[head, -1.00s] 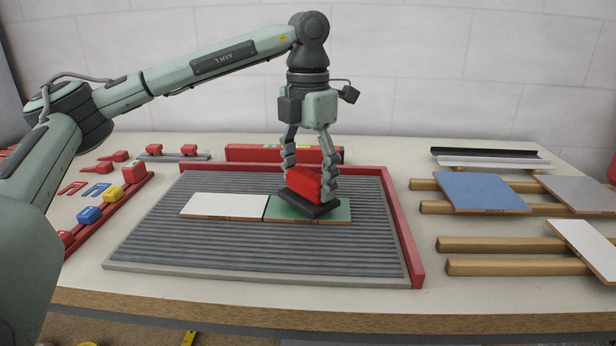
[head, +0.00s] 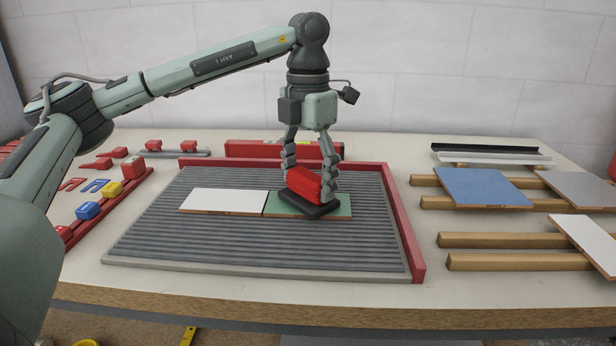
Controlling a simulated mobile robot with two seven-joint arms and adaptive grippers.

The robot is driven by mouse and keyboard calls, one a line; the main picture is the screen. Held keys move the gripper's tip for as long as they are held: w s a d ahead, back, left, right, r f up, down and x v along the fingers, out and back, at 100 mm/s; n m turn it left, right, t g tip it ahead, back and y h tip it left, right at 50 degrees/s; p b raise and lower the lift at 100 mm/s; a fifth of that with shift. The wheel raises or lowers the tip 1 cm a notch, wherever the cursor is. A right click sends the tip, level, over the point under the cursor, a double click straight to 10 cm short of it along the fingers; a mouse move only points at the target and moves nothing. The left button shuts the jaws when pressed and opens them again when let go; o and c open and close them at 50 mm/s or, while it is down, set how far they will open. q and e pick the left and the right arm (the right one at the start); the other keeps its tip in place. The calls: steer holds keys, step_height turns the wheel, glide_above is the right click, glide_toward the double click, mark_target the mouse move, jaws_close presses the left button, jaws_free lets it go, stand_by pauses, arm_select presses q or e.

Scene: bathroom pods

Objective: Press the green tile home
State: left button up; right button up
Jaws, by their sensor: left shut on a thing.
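The green tile (head: 338,203) lies on the grey ridged bed (head: 200,245) in the head view, directly right of a white tile (head: 222,200). Their edges meet or nearly meet. My left gripper (head: 311,178) is shut on a red block with a dark flat base (head: 303,186), a float-like tool. The base rests on or just over the green tile and hides part of its middle. Whether it touches cannot be told. My right gripper is not in view.
A red raised edge (head: 400,225) bounds the bed at the back and right. Tiles, including a blue one (head: 480,188), rest on wooden battens at the right. Red, blue and yellow small pieces (head: 88,210) lie at the left. A red bar (head: 270,150) lies behind.

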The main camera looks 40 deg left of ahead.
arm_select(q)
steer(key=shift+s+f, duration=0.1)
steer(key=shift+f, duration=0.3)
stand_by(0.6)
steer(key=shift+r, duration=0.15)
steer(key=shift+r+p, duration=2.05)
steer(key=shift+r, duration=0.95)
